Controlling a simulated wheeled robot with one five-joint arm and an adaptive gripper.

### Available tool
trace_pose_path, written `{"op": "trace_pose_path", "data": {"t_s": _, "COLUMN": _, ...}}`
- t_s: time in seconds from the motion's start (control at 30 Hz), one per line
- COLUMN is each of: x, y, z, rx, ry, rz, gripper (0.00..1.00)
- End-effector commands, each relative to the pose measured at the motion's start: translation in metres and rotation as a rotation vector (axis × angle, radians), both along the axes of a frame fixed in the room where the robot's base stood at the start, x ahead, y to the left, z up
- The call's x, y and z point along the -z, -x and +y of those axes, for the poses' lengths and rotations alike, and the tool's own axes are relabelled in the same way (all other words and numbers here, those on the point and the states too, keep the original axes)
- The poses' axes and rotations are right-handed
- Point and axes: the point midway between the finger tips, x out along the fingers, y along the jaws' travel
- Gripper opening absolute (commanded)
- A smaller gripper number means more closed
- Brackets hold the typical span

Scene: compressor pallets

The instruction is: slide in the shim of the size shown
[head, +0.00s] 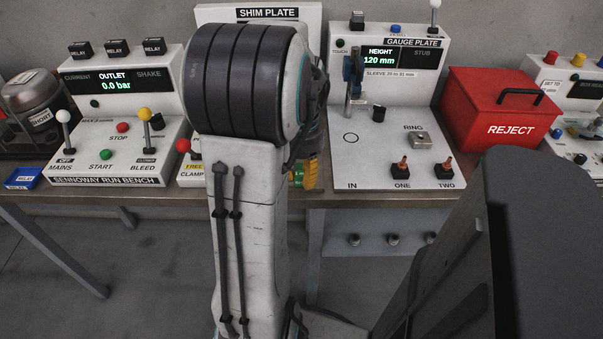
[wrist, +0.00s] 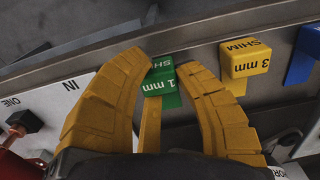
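A green shim (wrist: 162,79) marked 1 mm is between the yellow fingertips of my gripper (wrist: 163,68) in the wrist view. The fingertips flank its tag closely; whether they press on it is unclear. A yellow shim (wrist: 240,65) marked 3 mm is to the right, apart from the fingers. A blue shim (wrist: 304,55) is cut off at the right edge. In the head view, my arm hides most of the shim plate (head: 262,13); my gripper (head: 303,177) shows partly beside the arm, with some green next to it.
The gauge plate (head: 385,130) reads HEIGHT 120 mm and has two switches, ONE and TWO. A red reject box (head: 497,108) stands to its right. The run bench (head: 112,165) at the left reads 0.0 bar. Loose relays sit on it.

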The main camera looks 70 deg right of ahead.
Motion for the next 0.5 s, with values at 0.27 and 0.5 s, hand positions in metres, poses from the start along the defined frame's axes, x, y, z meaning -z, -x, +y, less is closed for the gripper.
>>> {"op": "trace_pose_path", "data": {"t_s": 0.27, "x": 0.0, "y": 0.001, "z": 0.0, "rx": 0.002, "ry": 0.0, "rz": 0.0, "gripper": 0.0}}
{"op": "trace_pose_path", "data": {"t_s": 0.5, "x": -0.004, "y": -0.005, "z": -0.02, "rx": 0.002, "ry": -0.001, "rz": 0.0, "gripper": 0.0}}
